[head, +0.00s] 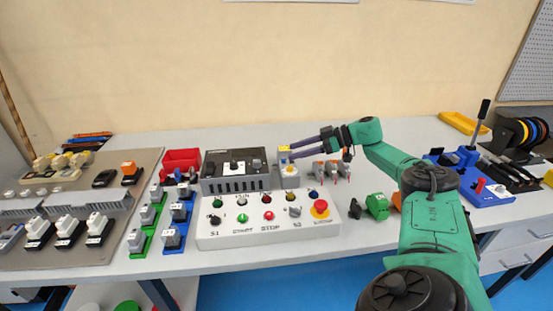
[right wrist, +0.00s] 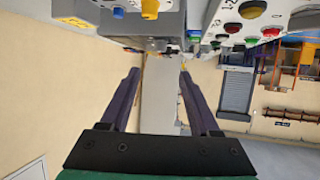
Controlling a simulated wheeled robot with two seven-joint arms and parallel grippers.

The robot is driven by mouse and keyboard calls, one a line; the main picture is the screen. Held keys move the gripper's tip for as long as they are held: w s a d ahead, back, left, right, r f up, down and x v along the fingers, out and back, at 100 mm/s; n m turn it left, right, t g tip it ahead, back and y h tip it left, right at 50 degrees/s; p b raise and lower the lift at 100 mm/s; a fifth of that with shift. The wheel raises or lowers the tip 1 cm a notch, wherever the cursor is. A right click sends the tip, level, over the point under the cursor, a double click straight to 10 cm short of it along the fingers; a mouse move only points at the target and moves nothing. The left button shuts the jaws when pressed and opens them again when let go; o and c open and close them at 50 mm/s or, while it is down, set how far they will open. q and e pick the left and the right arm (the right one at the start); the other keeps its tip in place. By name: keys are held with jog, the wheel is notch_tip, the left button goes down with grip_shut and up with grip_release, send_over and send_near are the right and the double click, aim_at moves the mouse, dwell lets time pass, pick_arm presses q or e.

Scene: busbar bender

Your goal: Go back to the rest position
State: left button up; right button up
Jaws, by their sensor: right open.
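My right gripper (head: 291,148) reaches in from the right over the bench, its purple fingers pointing left. My left gripper is not in view.
The white control panel (head: 240,232) with buttons stands in front of the black-topped unit (head: 225,185). A blue bending tool (head: 487,192) with an upright lever stands at the right. Bare grey bench (head: 230,139) lies behind.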

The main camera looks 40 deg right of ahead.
jog(key=shift+v, duration=0.9)
jog(key=shift+r, duration=0.1)
